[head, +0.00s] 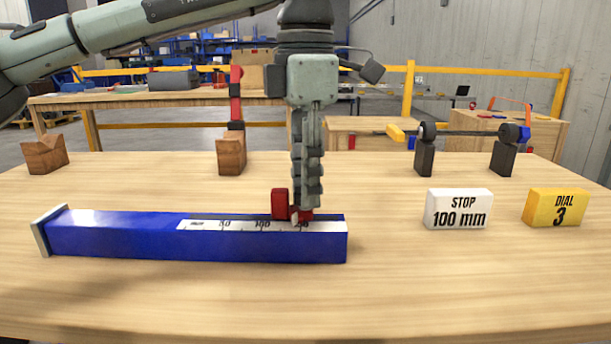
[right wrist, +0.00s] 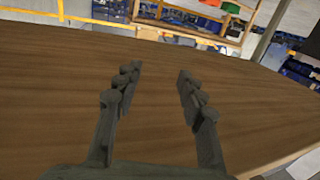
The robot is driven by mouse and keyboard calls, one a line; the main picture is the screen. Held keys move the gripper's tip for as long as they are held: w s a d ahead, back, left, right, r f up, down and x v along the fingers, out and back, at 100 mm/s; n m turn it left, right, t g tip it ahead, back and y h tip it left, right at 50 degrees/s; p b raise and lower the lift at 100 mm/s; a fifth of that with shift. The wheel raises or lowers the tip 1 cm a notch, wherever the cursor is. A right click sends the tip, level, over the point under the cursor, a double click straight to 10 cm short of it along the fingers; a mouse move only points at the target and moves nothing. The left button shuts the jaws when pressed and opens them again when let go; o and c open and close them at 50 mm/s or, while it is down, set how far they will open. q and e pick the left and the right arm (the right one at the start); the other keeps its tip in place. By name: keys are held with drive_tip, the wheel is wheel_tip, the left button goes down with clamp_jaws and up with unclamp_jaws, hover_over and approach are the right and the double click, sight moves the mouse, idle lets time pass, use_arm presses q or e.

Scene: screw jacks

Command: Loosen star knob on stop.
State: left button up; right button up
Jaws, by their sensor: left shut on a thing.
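A blue rail (head: 130,237) with a white scale (head: 213,225) on it lies on the table at the left and centre. A red stop (head: 280,204) stands upright on the rail, right of the 100 mark. My left gripper (head: 304,206) points straight down at the right part of the stop, shut on the star knob. The knob is mostly hidden by the fingers; a little red shows below the tips. A white block reading STOP 100 mm (head: 458,209) stands to the right. My right gripper (right wrist: 155,85) is open and empty above a wooden tabletop in the right wrist view.
A yellow block reading DIAL 3 (head: 556,208) stands at the right. Two wooden blocks (head: 231,156) are at the back left, and a rod on two black stands (head: 424,158) is at the back right. The front of the table is clear.

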use_arm(q)
drive_tip(key=n, duration=0.3)
use_arm(e)
drive_tip(key=shift+d+f+g+h, duration=0.15)
drive_tip(key=shift+d+f, duration=0.05)
drive_tip(key=shift+f, duration=0.25)
drive_tip(key=shift+d+f+g+h, duration=0.15)
drive_tip(key=shift+d+f, duration=0.05)
drive_tip(key=shift+f, duration=0.2)
use_arm(q)
drive_tip(key=o, duration=1.2)
drive_tip(key=shift+c, duration=0.2)
wheel_tip(320, 180, up, 12)
